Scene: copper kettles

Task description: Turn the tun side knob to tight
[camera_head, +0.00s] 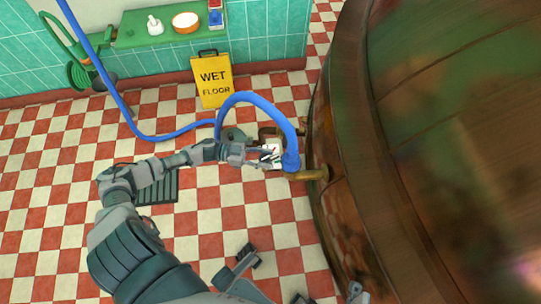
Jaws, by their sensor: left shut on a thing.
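The copper tun (345,150) fills the right side of the head view, with its curved wall towards the tiled floor. My left gripper (273,157) is at the tun's side, beside the brass outlet pipe (312,174). It is shut on the side knob, which the fingers and the hose mostly hide. A small white plate with a red mark (273,146) shows just above the fingers. The knob's exact angle cannot be read.
A blue hose (258,98) arches over my left gripper and meets the brass pipe. A yellow wet-floor sign (212,82) stands by the wall below a green shelf (150,36). A dark floor grate (160,188) lies under my arm. The left floor is mostly clear.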

